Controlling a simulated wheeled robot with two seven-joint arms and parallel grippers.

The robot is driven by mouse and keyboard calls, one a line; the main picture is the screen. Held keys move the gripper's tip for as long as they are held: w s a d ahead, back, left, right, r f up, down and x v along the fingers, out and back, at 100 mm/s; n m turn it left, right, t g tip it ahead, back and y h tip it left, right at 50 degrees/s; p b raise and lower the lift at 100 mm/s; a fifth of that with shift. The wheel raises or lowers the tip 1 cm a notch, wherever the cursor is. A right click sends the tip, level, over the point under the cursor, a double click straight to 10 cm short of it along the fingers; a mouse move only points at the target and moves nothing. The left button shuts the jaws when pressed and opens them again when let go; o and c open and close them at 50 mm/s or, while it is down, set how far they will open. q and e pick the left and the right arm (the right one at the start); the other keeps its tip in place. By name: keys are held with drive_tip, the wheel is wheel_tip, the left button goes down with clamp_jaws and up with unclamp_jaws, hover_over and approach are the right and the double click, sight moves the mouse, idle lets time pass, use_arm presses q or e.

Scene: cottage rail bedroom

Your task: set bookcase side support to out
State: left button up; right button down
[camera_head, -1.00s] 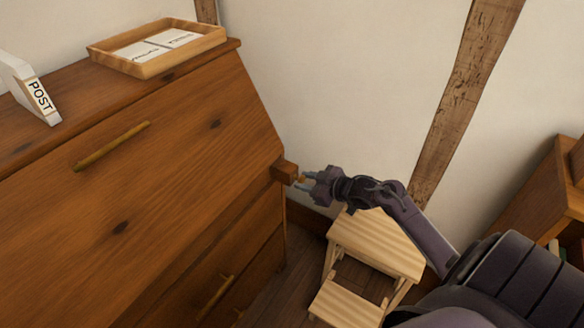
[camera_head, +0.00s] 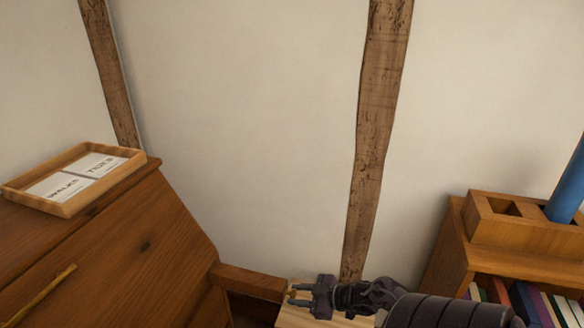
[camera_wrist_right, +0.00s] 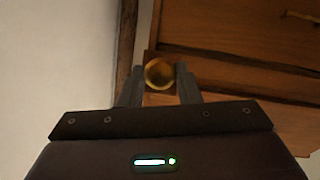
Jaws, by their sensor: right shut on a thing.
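The bookcase side support (camera_head: 250,282) is a long wooden bar standing well out from the front of the dark wooden bureau (camera_head: 120,262), at its side nearer the bookcase. My right gripper (camera_head: 296,294) is at the bar's outer end. In the right wrist view, the fingers (camera_wrist_right: 158,78) are shut on a round brass knob (camera_wrist_right: 159,72) on the end of the support (camera_wrist_right: 160,58). The bureau's sloping front is closed. My left gripper is not in view.
A wooden tray (camera_head: 22,201) with printed cards lies on the bureau top. A small pale wooden step stool (camera_head: 300,319) stands below my right gripper. A bookcase (camera_head: 450,250) with several books is at the right.

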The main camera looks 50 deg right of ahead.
drive_tip(key=c, duration=1.1)
unclamp_jaws()
drive_tip(key=shift+o, duration=0.2)
drive_tip(key=v, duration=0.7)
drive_tip(key=shift+s, duration=0.35)
drive_tip(key=shift+d+r, duration=0.1)
